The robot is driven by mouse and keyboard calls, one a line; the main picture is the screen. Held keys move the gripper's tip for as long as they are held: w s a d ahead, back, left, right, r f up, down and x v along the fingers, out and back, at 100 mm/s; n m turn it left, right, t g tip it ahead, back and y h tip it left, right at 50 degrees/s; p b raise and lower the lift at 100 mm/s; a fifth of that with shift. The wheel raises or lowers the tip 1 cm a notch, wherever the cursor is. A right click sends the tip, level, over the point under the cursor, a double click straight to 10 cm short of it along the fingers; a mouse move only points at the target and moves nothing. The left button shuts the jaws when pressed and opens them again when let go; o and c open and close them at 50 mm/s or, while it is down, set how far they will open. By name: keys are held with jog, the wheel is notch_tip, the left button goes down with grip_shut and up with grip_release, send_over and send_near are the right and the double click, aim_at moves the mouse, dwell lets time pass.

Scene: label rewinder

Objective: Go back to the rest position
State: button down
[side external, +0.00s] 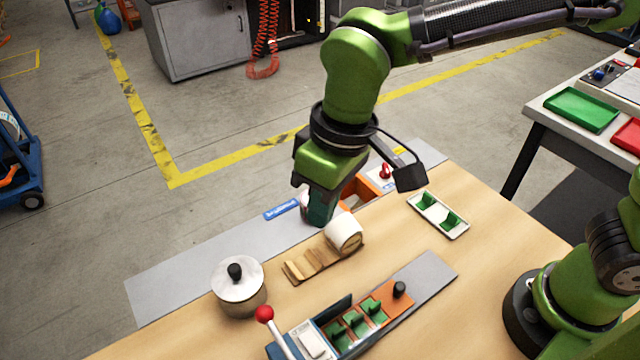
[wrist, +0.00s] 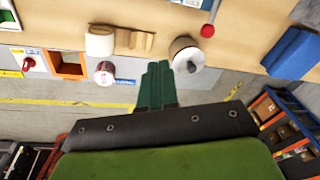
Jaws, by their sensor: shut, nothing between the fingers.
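My gripper (side external: 320,207) points down over the far side of the wooden bench, above the grey strip. In the side external view its fingertips are dark green and close together. In the wrist view the green fingers (wrist: 156,72) lie side by side, shut, with nothing between them. A white roll on a wooden holder (side external: 344,236) stands just in front of my gripper, apart from it in the wrist view (wrist: 100,40). A white and red round part (wrist: 104,72) sits beside the fingers in the wrist view; my gripper mostly hides it in the side external view.
A lidded pot (side external: 238,285) stands at the left. A device with green holders and a red-knobbed lever (side external: 264,313) is in front. A white tray with green pieces (side external: 438,215) lies right, an orange box (side external: 360,188) behind. A side table (side external: 545,105) is far right. Space above the bench looks clear.

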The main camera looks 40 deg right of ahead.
jog(key=s+d+r+m+t, duration=0.2)
jog(key=d+m+t, duration=0.1)
jog(key=d, duration=0.9)
jog(key=s+d+r+m+t, duration=0.2)
jog(key=d+m, duration=0.3)
jog(key=d, duration=0.8)
jog(key=shift+s+d+m+t, duration=0.2)
jog(key=shift+s+m+t, duration=0.1)
jog(key=shift+t, duration=0.3)
